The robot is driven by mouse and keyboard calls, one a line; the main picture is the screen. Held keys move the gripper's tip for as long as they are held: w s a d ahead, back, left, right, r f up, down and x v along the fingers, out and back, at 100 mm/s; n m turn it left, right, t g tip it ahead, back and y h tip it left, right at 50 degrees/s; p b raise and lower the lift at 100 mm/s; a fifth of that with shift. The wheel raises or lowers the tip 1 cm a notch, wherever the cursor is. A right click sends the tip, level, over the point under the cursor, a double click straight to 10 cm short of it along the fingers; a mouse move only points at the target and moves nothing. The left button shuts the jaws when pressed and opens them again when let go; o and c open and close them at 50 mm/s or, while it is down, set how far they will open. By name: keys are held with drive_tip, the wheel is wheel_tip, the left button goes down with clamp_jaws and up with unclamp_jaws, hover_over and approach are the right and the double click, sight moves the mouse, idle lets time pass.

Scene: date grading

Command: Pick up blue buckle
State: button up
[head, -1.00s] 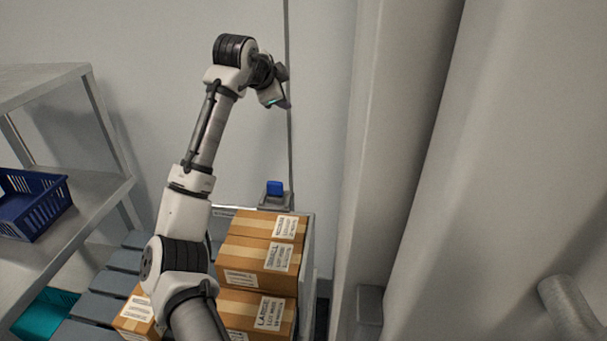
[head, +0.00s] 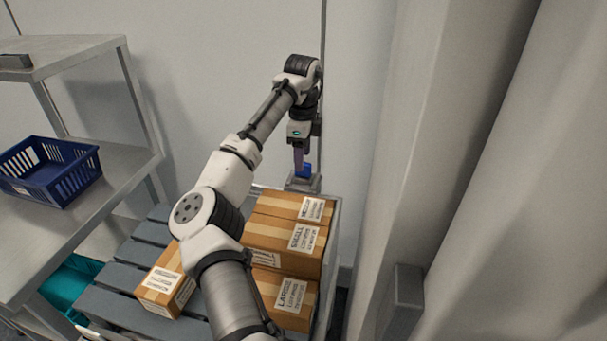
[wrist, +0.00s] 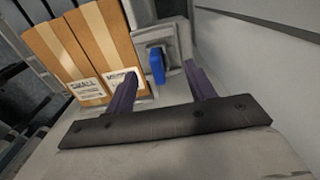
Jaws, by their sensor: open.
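The blue buckle (head: 307,170) sits on a small grey holder (head: 301,184) behind the stacked boxes, against the back wall side. It also shows in the wrist view (wrist: 157,66) as a blue block on the grey holder, seen between my two purple fingers. My gripper (head: 299,170) points down close to the buckle and partly covers it in the head view. In the wrist view my gripper (wrist: 160,82) is open, with the fingers spread apart. The buckle is between their lines, and nothing is held. I cannot tell how far the fingertips are above it.
Labelled cardboard boxes (head: 285,240) are stacked just in front of the holder. A smaller box (head: 166,280) lies on the grey slats. A blue crate (head: 50,172) stands on the left shelf. A pale column (head: 440,170) rises on the right.

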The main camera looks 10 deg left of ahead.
sight(303, 176)
drive_tip(key=shift+s+d+f+p, duration=0.1)
drive_tip(key=shift+f+p, duration=0.15)
drive_tip(key=shift+f, duration=1.1)
drive_tip(key=shift+s+d+f+p, duration=0.1)
drive_tip(key=shift+f+p, duration=0.1)
drive_tip(key=shift+f, duration=1.15)
drive_tip(key=c, duration=1.1)
